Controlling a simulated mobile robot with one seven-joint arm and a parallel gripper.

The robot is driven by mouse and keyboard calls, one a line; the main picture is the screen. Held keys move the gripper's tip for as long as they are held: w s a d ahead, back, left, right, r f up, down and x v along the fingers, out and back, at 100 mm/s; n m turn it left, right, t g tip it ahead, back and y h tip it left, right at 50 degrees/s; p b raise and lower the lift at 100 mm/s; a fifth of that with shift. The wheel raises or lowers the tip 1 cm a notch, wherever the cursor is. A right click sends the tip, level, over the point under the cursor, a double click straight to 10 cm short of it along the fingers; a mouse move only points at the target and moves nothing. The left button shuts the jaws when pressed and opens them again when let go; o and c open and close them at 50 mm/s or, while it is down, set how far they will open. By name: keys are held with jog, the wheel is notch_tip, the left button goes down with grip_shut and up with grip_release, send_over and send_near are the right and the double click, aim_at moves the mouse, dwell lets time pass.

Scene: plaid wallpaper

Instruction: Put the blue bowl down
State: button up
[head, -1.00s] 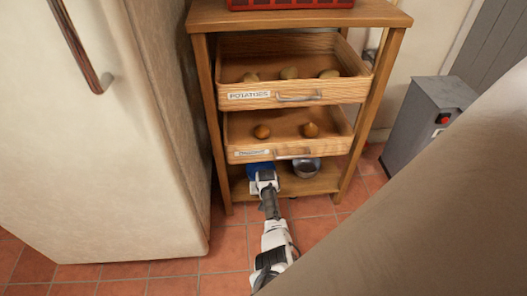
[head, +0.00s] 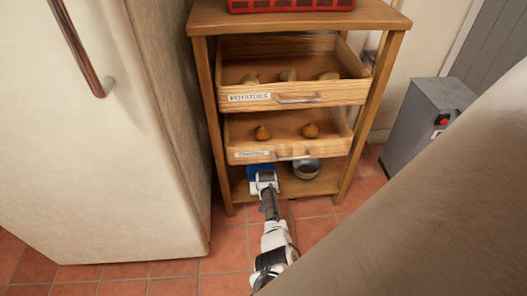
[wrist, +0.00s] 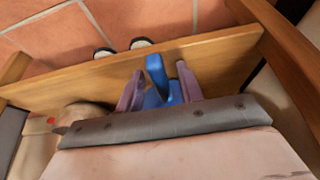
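The blue bowl (head: 261,169) is low at the left of the bottom shelf (head: 322,184), partly hidden by my gripper (head: 262,178) and the drawer above. In the wrist view the blue bowl (wrist: 156,72) shows as a narrow upright piece between the two fingers of my gripper (wrist: 160,70). The fingers stand apart, with a visible gap on the right side of the blue piece. The bowl looks to be at shelf level, but I cannot see its underside or whether it touches the wood.
A grey metal bowl (head: 306,168) stands to the right on the same shelf. The potatoes drawer (head: 330,95) and a lower drawer (head: 330,149) jut out above. A fridge (head: 110,150) stands close on the left, a grey box (head: 425,125) on the right. Tiled floor (head: 225,250) lies in front.

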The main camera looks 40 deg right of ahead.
jog(key=p+v, duration=1.1)
jog(key=p, duration=0.3)
jog(key=shift+r, duration=0.35)
jog(key=shift+a, duration=0.1)
